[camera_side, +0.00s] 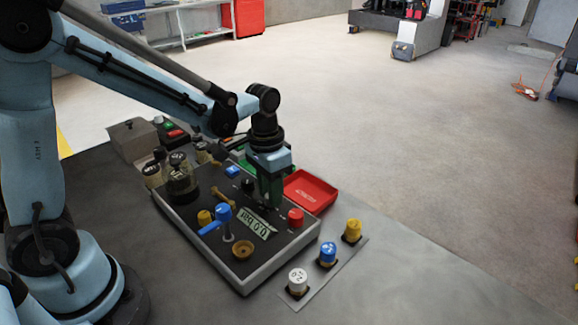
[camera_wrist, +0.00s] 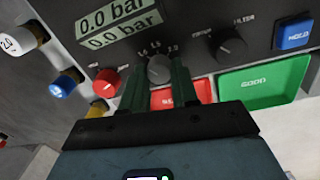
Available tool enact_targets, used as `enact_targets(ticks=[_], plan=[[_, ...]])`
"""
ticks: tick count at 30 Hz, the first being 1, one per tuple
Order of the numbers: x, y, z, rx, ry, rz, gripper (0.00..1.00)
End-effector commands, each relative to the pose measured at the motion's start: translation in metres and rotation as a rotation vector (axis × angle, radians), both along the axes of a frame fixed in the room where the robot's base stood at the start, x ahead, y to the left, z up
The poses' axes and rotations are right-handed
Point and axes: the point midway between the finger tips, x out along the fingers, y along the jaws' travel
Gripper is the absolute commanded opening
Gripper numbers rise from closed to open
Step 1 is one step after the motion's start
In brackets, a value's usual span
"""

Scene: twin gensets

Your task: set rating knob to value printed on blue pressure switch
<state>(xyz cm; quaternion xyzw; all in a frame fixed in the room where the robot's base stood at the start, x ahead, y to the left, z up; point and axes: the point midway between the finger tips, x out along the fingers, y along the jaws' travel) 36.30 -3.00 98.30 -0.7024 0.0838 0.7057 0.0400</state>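The rating knob (camera_wrist: 158,69), a grey round knob with small numbers around it, sits on the dark panel below the pressure displays. My gripper (camera_wrist: 159,80) is down at the panel, its green fingers close on both sides of this knob and apparently gripping it. In the side view my gripper (camera_side: 268,203) hides the knob. The blue pressure switch (camera_side: 327,254) stands on a strip beside the panel, between a white and a yellow one. Its blue cap (camera_wrist: 64,86) also shows in the wrist view; its print is too small to read.
A filter knob (camera_wrist: 231,47) and a blue HOLD button (camera_wrist: 294,35) are right of the rating knob. A green GOOD tray (camera_wrist: 262,82) and a red tray (camera_side: 311,190) lie beside the panel. A red knob (camera_side: 295,217) and a blue-handled valve (camera_side: 222,214) stand nearby.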

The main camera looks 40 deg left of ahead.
Motion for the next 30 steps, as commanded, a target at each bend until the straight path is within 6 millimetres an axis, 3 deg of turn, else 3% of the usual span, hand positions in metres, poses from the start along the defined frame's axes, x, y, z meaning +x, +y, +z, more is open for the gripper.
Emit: enact_targets(ticks=[1, 5, 17, 30], plan=[[0.001, 0.000, 0.000, -0.001, -0.003, 0.000, 0.36], [0.000, 0.000, 0.000, 0.000, -0.002, 0.001, 0.54], [0.000, 0.000, 0.006, 0.000, 0.000, 0.001, 0.54], [0.000, 0.004, 0.070, 0.000, 0.000, 0.001, 0.54]])
